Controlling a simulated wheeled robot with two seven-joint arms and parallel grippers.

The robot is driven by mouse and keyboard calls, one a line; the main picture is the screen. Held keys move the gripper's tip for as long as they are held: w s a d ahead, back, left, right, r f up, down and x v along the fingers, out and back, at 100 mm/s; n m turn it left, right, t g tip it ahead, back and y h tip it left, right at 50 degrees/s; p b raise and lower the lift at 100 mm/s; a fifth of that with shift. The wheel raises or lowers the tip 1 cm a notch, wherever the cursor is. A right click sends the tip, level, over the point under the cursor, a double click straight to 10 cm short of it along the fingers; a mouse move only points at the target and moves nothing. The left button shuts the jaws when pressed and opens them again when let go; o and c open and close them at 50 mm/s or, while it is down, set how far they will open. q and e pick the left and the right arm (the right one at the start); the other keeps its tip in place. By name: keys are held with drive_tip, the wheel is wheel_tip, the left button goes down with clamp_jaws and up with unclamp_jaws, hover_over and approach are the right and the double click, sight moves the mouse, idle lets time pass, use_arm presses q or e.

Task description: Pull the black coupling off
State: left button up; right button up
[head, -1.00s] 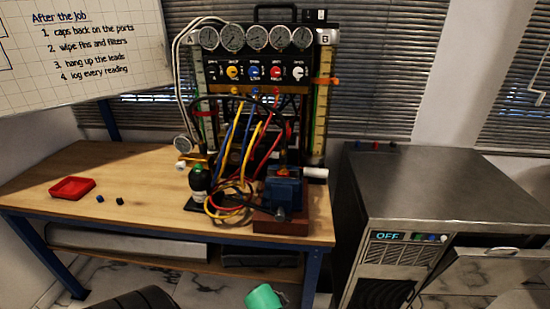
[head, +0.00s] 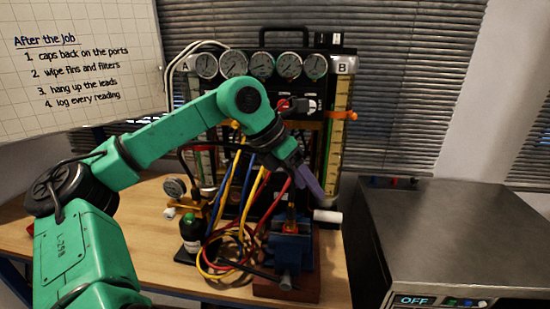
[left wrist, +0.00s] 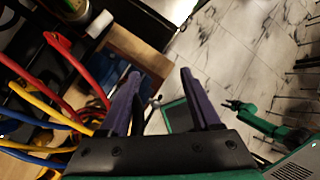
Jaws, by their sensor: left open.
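My left gripper (head: 308,185) reaches in from the left over the bench, with its purple fingers pointing down above the blue vise (head: 290,250). In the left wrist view its two fingers (left wrist: 161,76) stand apart with nothing between them. A small orange and brass fitting (head: 291,222) stands up at the vise jaws, below the fingertips and apart from them. I cannot single out the black coupling for certain; the area around the vise is dark and crossed by hoses. A small green arm (left wrist: 272,127) shows in the left wrist view; its gripper is too small to read.
Yellow, blue and red hoses (head: 233,190) hang in loops left of the vise. The gauge panel (head: 262,66) rises behind, partly covered by my arm. A dark green-topped bottle (head: 191,232) stands left of the vise. A steel cabinet (head: 450,225) is to the right.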

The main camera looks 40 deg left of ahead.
use_arm(q)
drive_tip(key=s+a+r+g+y, duration=0.1)
drive_tip(key=s+a+r+y, duration=0.15)
drive_tip(key=a, duration=0.35)
approach(289, 206)
drive_tip(key=x, duration=0.3)
drive_tip(key=shift+n+y, duration=0.35)
drive_tip(key=shift+n, duration=0.05)
drive_tip(key=p+x, duration=0.1)
drive_tip(key=x, duration=0.3)
drive_tip(key=p+x, duration=0.1)
drive_tip(key=x, duration=0.3)
drive_tip(key=shift+d, duration=0.25)
drive_tip(key=shift+w+f, duration=0.15)
drive_tip(key=shift+f, duration=0.15)
drive_tip(key=shift+r, duration=0.1)
clamp_jaws()
use_arm(e)
drive_tip(key=shift+w+a+r, duration=0.1)
drive_tip(key=shift+a+r, duration=0.15)
drive_tip(key=shift+r, duration=0.75)
